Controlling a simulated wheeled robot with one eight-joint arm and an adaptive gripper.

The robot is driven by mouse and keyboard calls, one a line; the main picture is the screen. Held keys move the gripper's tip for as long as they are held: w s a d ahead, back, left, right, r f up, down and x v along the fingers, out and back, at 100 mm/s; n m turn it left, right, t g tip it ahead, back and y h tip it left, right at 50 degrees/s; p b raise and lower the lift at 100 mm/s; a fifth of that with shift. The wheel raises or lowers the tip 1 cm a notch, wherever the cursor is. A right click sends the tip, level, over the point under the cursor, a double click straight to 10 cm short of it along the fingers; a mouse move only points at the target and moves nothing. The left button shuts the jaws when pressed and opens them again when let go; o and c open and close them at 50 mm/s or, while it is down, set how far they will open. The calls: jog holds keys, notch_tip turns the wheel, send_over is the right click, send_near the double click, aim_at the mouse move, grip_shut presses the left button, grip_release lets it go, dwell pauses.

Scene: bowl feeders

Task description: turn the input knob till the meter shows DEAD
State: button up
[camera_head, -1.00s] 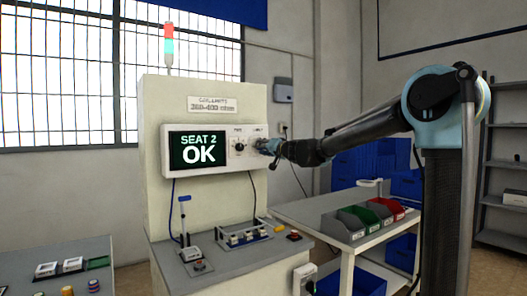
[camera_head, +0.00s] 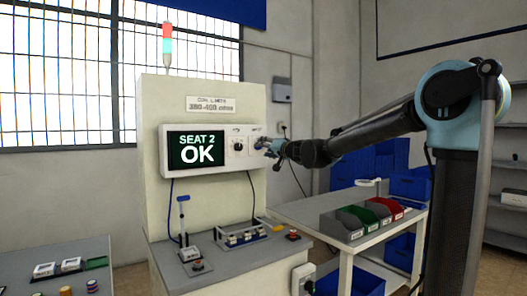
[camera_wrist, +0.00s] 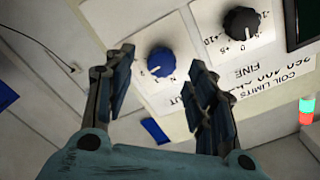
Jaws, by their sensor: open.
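The meter (camera_head: 197,152) on the upright cabinet reads "SEAT 2 OK" in the head view. Right of its screen is a black knob (camera_head: 238,146). In the wrist view I see a blue knob (camera_wrist: 160,62), with a label ending in "UT" partly hidden by a finger, and the black knob (camera_wrist: 241,23) with a numbered scale. My gripper (camera_wrist: 160,68) is open, one finger on each side of the blue knob in the picture; I see no clear contact. In the head view my gripper (camera_head: 272,147) is at the panel's right end and mostly hides the blue knob.
A grey bench (camera_head: 225,270) below the panel holds a lever fixture and a row of sockets. A side table (camera_head: 315,218) with several coloured bins stands to the right. A coil limits label (camera_head: 211,104) is above the meter. The space before the panel is clear.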

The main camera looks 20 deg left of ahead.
jog(key=v, duration=0.8)
jog(key=shift+s+d, duration=0.2)
jog(key=shift+d, duration=0.15)
jog(key=s+d+m, duration=0.2)
jog(key=m, duration=1.2)
jog(key=s+d+m, duration=0.1)
jog(key=d+m, duration=0.1)
jog(key=m, duration=1.1)
jog(key=x, duration=1.7)
jog(key=shift+a, duration=0.25)
jog(key=shift+s+r, duration=0.15)
jog(key=c, duration=1.1)
